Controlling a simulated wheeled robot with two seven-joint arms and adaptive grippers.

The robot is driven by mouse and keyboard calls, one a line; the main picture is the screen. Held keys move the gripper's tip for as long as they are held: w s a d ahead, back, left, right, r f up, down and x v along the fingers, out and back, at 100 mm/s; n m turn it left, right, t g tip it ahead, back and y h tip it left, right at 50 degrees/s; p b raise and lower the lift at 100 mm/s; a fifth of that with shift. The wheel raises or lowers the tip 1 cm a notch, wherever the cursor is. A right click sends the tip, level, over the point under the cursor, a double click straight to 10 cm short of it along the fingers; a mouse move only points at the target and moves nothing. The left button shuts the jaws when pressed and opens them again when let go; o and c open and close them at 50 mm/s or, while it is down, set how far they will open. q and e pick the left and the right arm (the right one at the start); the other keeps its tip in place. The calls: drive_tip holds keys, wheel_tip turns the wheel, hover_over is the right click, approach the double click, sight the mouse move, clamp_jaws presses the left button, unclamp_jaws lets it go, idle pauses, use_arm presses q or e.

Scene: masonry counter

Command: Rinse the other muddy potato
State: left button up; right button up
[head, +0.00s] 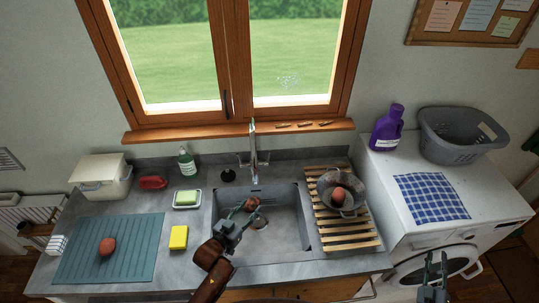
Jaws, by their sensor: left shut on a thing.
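My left gripper (246,211) reaches into the grey sink (288,215) and is shut on a reddish-brown potato (252,203), below the tap (254,155). I cannot make out running water or how muddy this potato is. A second potato (107,245) lies on the teal ribbed mat (140,240) left of the sink. A third potato (340,194) lies in a grey metal colander (350,212) on the wooden slatted rack (345,243) right of the sink. My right gripper (435,262) is open and empty at the lower right, in front of the washing machine.
A yellow sponge (179,237), a green soap on a dish (187,198), a green bottle (187,161) and a red item (153,182) stand left of the sink. A purple bottle (388,127), grey basket (460,140) and checked cloth (433,197) are on the washing machine.

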drive_tip(key=s+a+r+n+t+y, duration=0.1)
drive_tip(key=a+r+n+t+y, duration=0.25)
drive_tip(key=r+n, duration=0.55)
drive_tip(key=a+r+n+t+y, duration=0.35)
drive_tip(key=r+n, duration=0.35)
drive_tip(key=r, duration=0.4)
drive_tip(key=w+a+r+m+y, duration=0.1)
drive_tip(key=w+a+r+m, duration=0.3)
drive_tip(key=w, duration=0.7)
drive_tip(key=w+a+r+m+t, duration=0.1)
drive_tip(key=w+a+r+m, duration=0.2)
drive_tip(key=w+a, duration=0.65)
drive_tip(key=w+a+r+m+y, duration=0.1)
drive_tip(key=w+a+r+m, duration=0.25)
drive_tip(key=w, duration=1.05)
drive_tip(key=m+g+y, duration=0.3)
drive_tip(key=m+g, duration=0.4)
drive_tip(key=g, duration=0.5)
approach(269, 154)
drive_tip(key=shift+x, duration=5.35)
